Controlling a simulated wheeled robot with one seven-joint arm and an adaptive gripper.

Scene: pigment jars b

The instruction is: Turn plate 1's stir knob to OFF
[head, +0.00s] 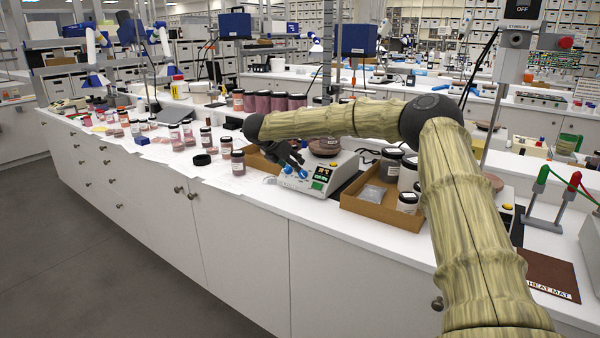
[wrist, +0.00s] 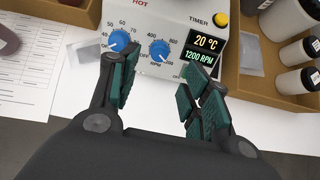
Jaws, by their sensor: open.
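A white hot plate (head: 325,178) stands on the bench, with a lit display (wrist: 203,49) reading 20 °C and 1200 RPM. No plate number is legible. Its stir knob (wrist: 158,50) is blue, on a scale marked RPM, right of a second blue knob (wrist: 119,41), the heat one. My gripper (wrist: 160,72) is open and empty, its dark green finger pads apart. The stir knob shows between and just beyond the fingertips, not gripped. In the head view my gripper (head: 289,158) hangs over the plate's front left and partly hides it.
A cardboard tray (head: 375,213) with jars stands close right of the plate. Pigment jars (head: 238,162) and a paper sheet (wrist: 25,78) lie to the left. A yellow timer button (wrist: 221,19) sits right of the knobs. The bench's front edge is close.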

